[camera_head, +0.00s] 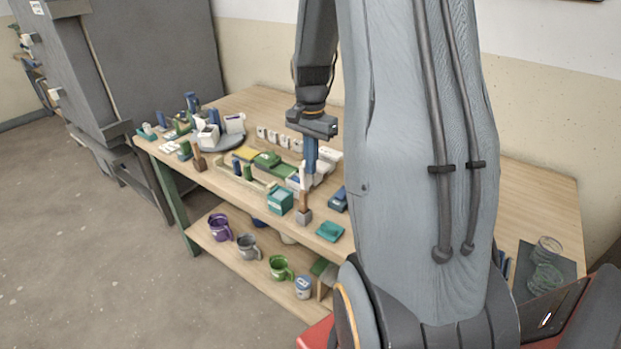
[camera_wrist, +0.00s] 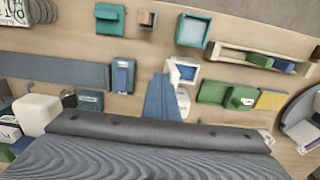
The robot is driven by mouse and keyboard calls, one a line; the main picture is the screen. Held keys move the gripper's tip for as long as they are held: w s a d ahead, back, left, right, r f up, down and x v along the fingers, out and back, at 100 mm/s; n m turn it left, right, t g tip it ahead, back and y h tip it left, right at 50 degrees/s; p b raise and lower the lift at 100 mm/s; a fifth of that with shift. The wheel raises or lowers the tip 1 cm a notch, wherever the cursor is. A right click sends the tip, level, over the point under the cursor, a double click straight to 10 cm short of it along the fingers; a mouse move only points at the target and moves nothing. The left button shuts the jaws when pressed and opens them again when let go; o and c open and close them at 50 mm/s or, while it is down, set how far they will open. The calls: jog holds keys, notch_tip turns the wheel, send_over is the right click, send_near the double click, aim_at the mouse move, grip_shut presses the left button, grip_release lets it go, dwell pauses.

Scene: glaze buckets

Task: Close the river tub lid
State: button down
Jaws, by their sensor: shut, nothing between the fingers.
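I cannot read which container is the river tub. A small white tub (camera_wrist: 171,78) with blue inside is beside my shut gripper (camera_wrist: 160,100) in the wrist view. A pale piece (camera_wrist: 184,101) stands along its lower side; I cannot tell whether it is its lid. In the head view my gripper (camera_head: 310,172) points down at the white tub, with nothing held; contact cannot be told. A teal open-topped box (camera_head: 280,201) stands nearer the bench's front edge and shows pale blue inside in the wrist view (camera_wrist: 193,31).
Green blocks (camera_wrist: 226,95), a wooden rack (camera_wrist: 258,57) and a blue-topped block (camera_wrist: 123,76) are close by. Mugs stand on the lower shelf (camera_head: 235,255). A turntable (camera_head: 218,143) is further left.

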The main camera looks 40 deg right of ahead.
jog(key=w, duration=0.1)
jog(key=w+a, duration=0.1)
jog(key=w, duration=0.1)
jog(key=shift+w+a, duration=0.1)
jog(key=shift+w, duration=0.1)
dwell(0.7)
jog(key=r+p, duration=0.1)
jog(key=r, duration=0.1)
jog(key=r+p, duration=0.2)
jog(key=s+r+p, duration=0.1)
jog(key=r+p, duration=0.1)
jog(key=r, duration=0.1)
dwell(0.5)
dwell(0.8)
jog(key=s+a+n+b, duration=0.1)
jog(key=s+a+n, duration=0.6)
jog(key=a, duration=0.3)
jog(key=s+a+f+n+t, duration=0.1)
jog(key=s+a+n, duration=0.6)
jog(key=s+a, duration=0.2)
jog(key=shift+s+a+b, duration=0.2)
jog(key=shift+a+b, duration=0.15)
jog(key=shift+a, duration=0.6)
